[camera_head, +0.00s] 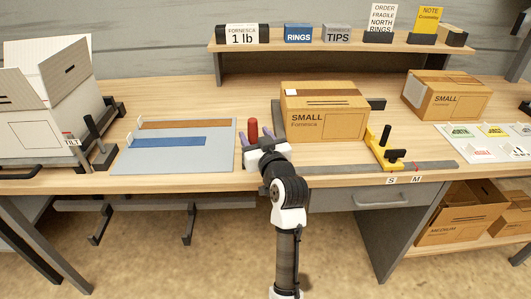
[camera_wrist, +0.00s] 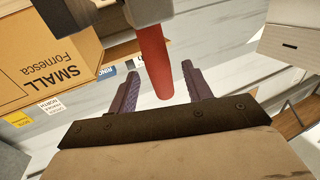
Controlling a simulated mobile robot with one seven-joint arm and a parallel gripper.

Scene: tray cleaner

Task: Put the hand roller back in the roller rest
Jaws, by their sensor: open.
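The hand roller's red handle (camera_head: 252,130) stands roughly upright at the workbench, left of the small cardboard box. In the wrist view the red handle (camera_wrist: 153,62) lies between the two purple fingers, with visible gaps on both sides. Its far end meets a grey and black part (camera_wrist: 145,10) at the top edge; I cannot tell whether this is the roller head or the roller rest. My gripper (camera_head: 256,138) is open around the handle, also in the wrist view (camera_wrist: 161,70). I cannot make out the roller rest clearly in either view.
A grey board (camera_head: 175,164) with brown and blue strips lies left of my gripper. A small box (camera_head: 325,112) stands close on the right, with a yellow-and-black tool (camera_head: 385,150) beside it. An open white carton (camera_head: 45,105) is at far left.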

